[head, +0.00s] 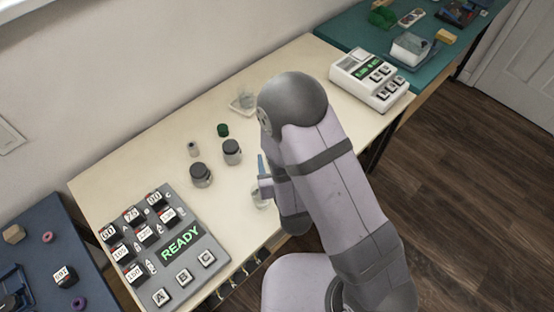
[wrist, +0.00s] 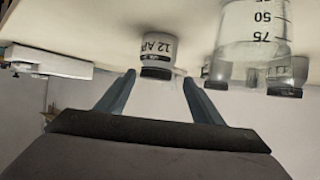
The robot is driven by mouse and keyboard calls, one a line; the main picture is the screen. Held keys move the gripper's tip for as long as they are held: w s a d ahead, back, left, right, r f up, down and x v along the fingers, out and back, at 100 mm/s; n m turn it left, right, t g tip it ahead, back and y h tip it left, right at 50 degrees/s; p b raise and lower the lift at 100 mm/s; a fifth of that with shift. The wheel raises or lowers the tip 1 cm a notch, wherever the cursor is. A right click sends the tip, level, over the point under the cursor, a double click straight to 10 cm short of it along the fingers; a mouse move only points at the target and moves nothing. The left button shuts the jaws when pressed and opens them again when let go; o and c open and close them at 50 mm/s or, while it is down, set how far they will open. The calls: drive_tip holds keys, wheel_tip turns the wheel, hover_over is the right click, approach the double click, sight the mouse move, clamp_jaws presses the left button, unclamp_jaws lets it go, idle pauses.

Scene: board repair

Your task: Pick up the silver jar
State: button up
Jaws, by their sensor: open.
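Two grey, silvery jars with dark lids stand upright on the cream table in the head view: one (head: 232,152) nearer the back, one (head: 201,175) to its lower left. I cannot tell which is the silver jar. In the wrist view, which is upside down, a pale jar (wrist: 158,48) with a dark lid and a "12 APR" label appears between my fingers in the picture, beyond their tips. My gripper (wrist: 159,77) is open and empty. In the head view my gripper (head: 264,178) is partly hidden by my arm, right of the jars.
A clear graduated beaker (wrist: 252,35) is close on the right in the wrist view; it also shows beside my gripper in the head view (head: 260,198). A small vial (head: 193,149), green cap (head: 222,130) and clear dish (head: 243,100) stand nearby. A READY panel (head: 200,262) fills the front left.

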drive_tip(key=b+x, duration=0.1)
drive_tip(key=b, duration=0.2)
drive_tip(key=shift+w+f, duration=0.2)
drive_tip(key=shift+w+b, duration=0.3)
drive_tip(key=shift+b, duration=0.55)
drive_tip(key=shift+w+f+b, duration=0.55)
drive_tip(key=shift+b, duration=0.5)
drive_tip(key=shift+p+x, duration=0.3)
drive_tip(key=shift+x, duration=1.6)
drive_tip(key=shift+d, duration=0.15)
drive_tip(key=shift+r, duration=0.1)
drive_tip(key=c, duration=1.2)
